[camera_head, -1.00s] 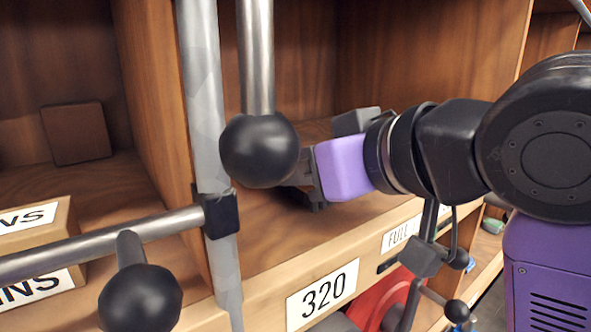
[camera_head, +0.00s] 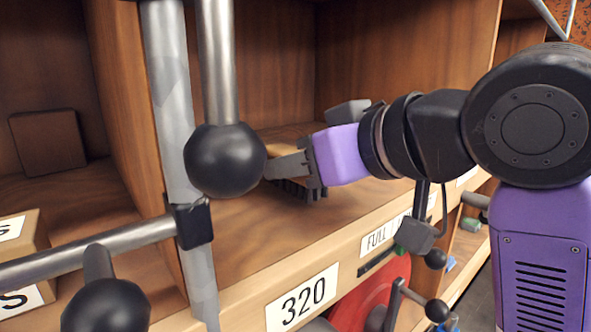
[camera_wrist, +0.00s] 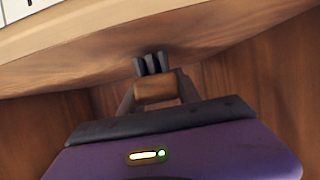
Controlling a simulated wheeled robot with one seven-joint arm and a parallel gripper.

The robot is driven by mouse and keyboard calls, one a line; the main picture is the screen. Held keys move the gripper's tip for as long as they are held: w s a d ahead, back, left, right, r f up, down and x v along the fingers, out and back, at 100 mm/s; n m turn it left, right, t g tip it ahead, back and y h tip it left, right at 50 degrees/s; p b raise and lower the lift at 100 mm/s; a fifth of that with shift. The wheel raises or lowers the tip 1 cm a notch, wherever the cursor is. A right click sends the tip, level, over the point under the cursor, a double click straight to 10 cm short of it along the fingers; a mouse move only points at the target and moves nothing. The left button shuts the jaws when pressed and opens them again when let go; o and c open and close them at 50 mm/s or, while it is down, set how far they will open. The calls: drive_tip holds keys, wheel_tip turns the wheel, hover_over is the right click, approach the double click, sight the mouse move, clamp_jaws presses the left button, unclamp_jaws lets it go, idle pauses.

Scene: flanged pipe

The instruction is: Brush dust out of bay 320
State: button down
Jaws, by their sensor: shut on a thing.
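Bay 320 is the wooden compartment above the "320" label (camera_head: 302,300); its bare floor (camera_head: 240,232) shows in the head view. My gripper (camera_head: 288,166) reaches into the bay from the right, shut on a brush with a wooden body and dark bristles (camera_head: 300,189). The bristles point down, at or just above the bay floor; I cannot tell if they touch it. In the wrist view the brush's brown block (camera_wrist: 155,88) sits between the fingers, its bristles toward the wooden floor (camera_wrist: 90,62). I cannot make out any dust. A black ball partly covers the fingers' left side.
A grey upright pole (camera_head: 176,110) and a rod with a black ball (camera_head: 225,160) stand in front of the bay's left side. A lower bar with another ball (camera_head: 106,306) crosses at left. A brown block (camera_head: 47,142) sits in the left bay. A red round thing (camera_head: 375,290) is below the shelf.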

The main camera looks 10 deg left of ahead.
drive_tip(key=shift+r, duration=0.95)
drive_tip(key=s+d, duration=1.2)
drive_tip(key=d, duration=0.3)
drive_tip(key=shift+s+d, duration=0.15)
drive_tip(key=shift+d, duration=0.2)
